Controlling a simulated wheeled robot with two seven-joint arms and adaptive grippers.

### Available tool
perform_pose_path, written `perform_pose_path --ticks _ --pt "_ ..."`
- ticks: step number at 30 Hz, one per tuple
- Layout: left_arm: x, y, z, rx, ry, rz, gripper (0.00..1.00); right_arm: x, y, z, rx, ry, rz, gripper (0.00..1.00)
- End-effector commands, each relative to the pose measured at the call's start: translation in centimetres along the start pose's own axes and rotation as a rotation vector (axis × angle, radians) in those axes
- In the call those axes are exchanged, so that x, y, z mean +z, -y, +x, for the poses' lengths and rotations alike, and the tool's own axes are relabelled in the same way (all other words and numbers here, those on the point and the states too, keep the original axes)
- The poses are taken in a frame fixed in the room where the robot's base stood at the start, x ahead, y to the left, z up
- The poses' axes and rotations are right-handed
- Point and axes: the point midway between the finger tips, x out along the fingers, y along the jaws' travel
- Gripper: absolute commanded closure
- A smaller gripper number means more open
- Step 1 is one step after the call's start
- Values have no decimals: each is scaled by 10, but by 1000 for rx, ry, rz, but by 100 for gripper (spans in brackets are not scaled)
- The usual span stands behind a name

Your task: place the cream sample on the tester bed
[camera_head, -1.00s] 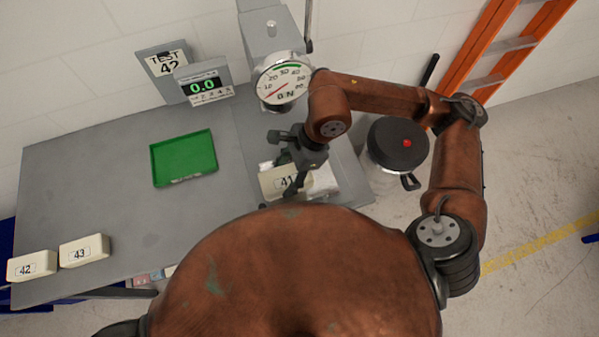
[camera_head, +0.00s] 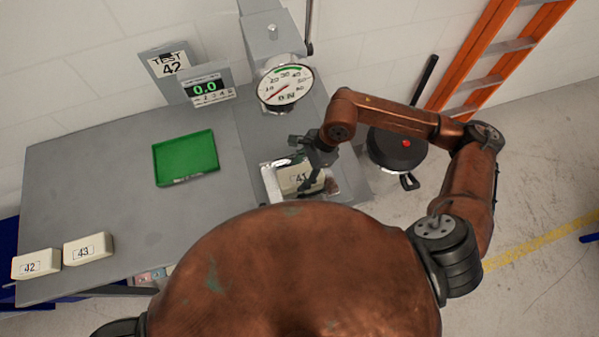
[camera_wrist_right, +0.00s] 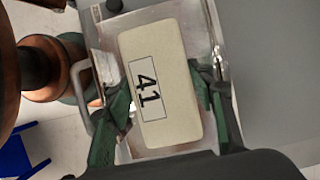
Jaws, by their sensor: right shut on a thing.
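The cream sample marked 41 (camera_head: 297,180) is a pale rectangular block. My right gripper (camera_head: 309,173) is shut on it. In the wrist view the sample (camera_wrist_right: 158,62) lies between the two dark green fingers, one at each long side. The block is over a shiny metal tray-like piece (camera_head: 268,181) in front of the tester's dial; its metal rim also shows in the wrist view (camera_wrist_right: 215,40). I cannot tell whether the block touches it, or whether this piece is the tester bed. My left gripper is out of view.
The tester's round dial (camera_head: 285,88) and column stand behind. A display (camera_head: 207,88) reads 0.0 beside a "TEST 42" card (camera_head: 169,65). A green tray (camera_head: 187,159) is left of the tester. Blocks 42 (camera_head: 36,263) and 43 (camera_head: 87,249) lie front left. A dark-lidded bin (camera_head: 397,150) stands right.

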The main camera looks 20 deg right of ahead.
Motion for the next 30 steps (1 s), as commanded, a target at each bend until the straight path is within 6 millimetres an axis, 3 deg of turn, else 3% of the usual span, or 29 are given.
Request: perform_pose_path --ticks 5,6,13,24,30 --pt "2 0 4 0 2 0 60 -1 0 3 0 0 0 63" --pt "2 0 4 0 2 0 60 -1 0 3 0 0 0 49" --pt "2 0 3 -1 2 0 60 0 0 2 0 0 1 33" --pt "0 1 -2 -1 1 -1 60 1 0 -2 0 0 1 33" --pt "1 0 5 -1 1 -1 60 -1 1 -32 -4 -1 0 33"
